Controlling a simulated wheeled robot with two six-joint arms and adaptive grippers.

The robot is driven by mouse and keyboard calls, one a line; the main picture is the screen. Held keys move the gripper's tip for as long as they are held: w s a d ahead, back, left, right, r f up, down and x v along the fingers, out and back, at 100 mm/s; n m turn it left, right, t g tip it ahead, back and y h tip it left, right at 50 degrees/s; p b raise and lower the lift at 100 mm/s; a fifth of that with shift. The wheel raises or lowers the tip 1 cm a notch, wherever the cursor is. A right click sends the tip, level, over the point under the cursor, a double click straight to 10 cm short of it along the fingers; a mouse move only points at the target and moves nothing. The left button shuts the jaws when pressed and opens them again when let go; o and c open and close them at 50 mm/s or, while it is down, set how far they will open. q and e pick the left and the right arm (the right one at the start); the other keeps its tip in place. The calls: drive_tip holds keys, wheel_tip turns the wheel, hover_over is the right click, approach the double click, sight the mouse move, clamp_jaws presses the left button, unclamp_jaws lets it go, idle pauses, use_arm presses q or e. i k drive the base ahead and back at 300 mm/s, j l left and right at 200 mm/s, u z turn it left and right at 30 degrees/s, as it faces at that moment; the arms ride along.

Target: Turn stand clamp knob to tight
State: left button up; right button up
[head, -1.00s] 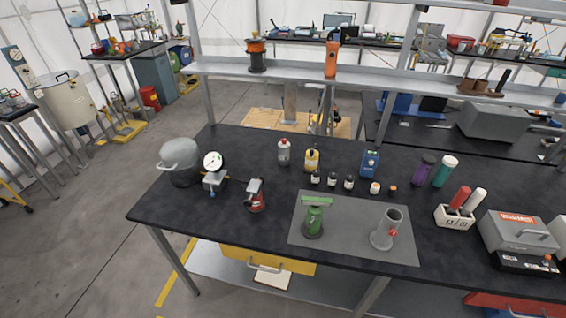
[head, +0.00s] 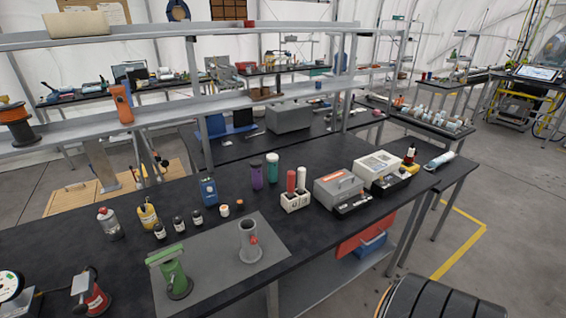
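A grey upright stand (head: 248,243) with a round base and an open top stands on the grey mat (head: 213,283) on the black bench. A small red knob (head: 254,240) sits on its side, facing right. This looks like the stand clamp knob, but its setting is too small to read. A green stand (head: 175,276) with a flat green top is on the same mat, to the left. Neither of my grippers is in view.
Bottles (head: 148,217) stand behind the mat. A white holder with red and white tubes (head: 296,200) and a grey box (head: 338,188) are to the right. A red gauge-like item (head: 93,298) is at front left. Bench surface (head: 320,228) right of the mat is clear.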

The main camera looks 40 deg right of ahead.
sight(254, 242)
drive_tip(key=z, duration=1.5)
